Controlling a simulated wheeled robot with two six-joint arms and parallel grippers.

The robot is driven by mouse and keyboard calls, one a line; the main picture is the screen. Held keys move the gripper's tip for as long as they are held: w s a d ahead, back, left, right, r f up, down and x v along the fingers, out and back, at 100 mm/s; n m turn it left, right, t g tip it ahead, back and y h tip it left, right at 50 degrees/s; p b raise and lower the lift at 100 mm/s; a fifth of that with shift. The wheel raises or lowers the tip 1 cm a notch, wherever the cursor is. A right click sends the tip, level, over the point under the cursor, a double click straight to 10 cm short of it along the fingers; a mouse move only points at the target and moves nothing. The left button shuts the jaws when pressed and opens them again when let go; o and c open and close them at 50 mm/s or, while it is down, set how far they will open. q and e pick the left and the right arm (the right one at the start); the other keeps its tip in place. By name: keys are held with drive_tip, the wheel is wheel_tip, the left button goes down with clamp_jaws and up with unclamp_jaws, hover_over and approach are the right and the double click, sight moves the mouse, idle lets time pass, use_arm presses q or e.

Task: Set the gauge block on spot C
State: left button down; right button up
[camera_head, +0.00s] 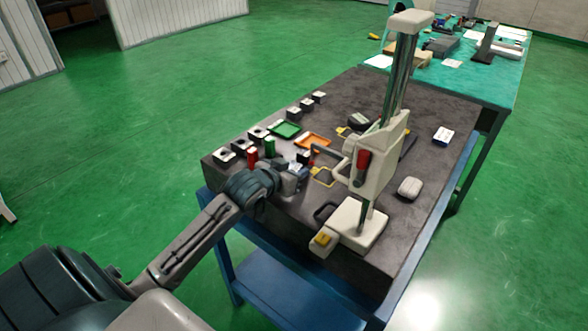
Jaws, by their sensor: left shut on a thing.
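My left gripper (297,171) reaches in from the left over the near-left part of the dark table. It is shut on a small piece that seems to be the gauge block, mostly hidden by the fingers. Yellow-outlined square spots lie on the table: one (323,176) is just right of the gripper, another (344,132) is farther back. Their letters are too small to read, so I cannot tell which is spot C. My right gripper is not in view.
A tall cream column stand (378,160) rises right of the gripper. Red (253,158) and green (269,147) upright pieces, several dark blocks, a green tray (285,130) and an orange tray (313,142) stand behind it. A pale rounded object (409,188) lies at right.

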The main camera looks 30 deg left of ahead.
use_arm(q)
drive_tip(key=c, duration=1)
unclamp_jaws()
